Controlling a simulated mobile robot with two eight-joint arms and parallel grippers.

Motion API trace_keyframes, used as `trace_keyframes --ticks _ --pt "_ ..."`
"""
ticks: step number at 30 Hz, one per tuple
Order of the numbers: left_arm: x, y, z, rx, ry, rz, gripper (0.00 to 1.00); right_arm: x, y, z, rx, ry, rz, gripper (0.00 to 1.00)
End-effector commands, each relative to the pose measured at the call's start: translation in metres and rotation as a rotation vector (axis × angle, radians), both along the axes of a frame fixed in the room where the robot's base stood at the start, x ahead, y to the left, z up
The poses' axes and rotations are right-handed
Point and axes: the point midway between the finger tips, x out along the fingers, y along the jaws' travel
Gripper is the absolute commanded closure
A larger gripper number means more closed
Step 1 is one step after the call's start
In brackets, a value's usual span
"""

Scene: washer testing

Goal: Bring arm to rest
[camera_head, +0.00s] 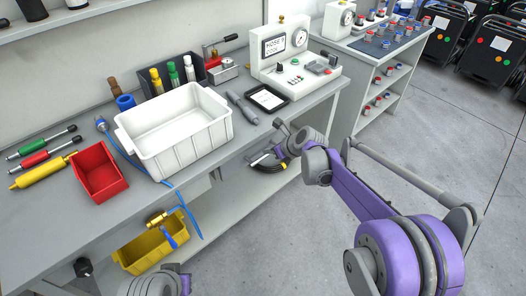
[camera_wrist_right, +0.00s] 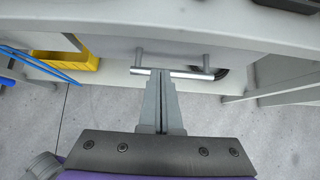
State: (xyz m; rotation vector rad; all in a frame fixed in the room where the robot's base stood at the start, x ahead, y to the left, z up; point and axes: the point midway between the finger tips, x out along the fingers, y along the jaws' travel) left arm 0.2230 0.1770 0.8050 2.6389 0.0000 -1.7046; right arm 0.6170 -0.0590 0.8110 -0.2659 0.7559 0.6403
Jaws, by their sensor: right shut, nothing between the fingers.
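My right arm, purple and grey, reaches in from the lower right of the head view. Its right gripper (camera_head: 268,155) is in front of the bench's front edge, below the tablet. In the right wrist view the gripper's two grey fingers (camera_wrist_right: 161,98) are together with nothing between them. Their tips appear close to a metal bar handle (camera_wrist_right: 178,73) on the bench front; I cannot tell whether they touch it. A grey and purple part of my left arm (camera_head: 155,283) shows at the bottom edge; its gripper is not seen.
The grey bench (camera_head: 55,225) carries a white bin (camera_head: 180,150), a red bin (camera_head: 98,178), a tablet (camera_head: 267,98) and a gauge unit (camera_head: 290,58). A yellow bin (camera_head: 145,250) sits below on the shelf. Blue tubing hangs over the front edge. Open floor lies to the right.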

Motion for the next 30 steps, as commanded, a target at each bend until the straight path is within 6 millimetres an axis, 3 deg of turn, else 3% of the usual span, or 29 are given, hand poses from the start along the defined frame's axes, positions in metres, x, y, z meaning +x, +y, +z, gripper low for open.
trace_keyframes --ticks 10,14,21,30 --pt "0.000 0.000 0.006 0.000 -0.002 0.000 0.50 -0.007 -0.007 0.011 -0.021 -0.009 0.021 1.00" --pt "0.001 0.000 0.017 0.000 -0.006 0.000 0.50 -0.034 -0.014 0.036 -0.149 -0.071 0.145 1.00" --pt "0.004 0.000 0.051 0.000 -0.016 0.000 0.50 -0.139 -0.043 0.098 -0.617 -0.269 0.644 1.00" --pt "0.012 0.000 0.093 0.000 -0.032 0.000 0.50 -0.280 -0.084 0.129 -1.167 -0.449 1.387 1.00"
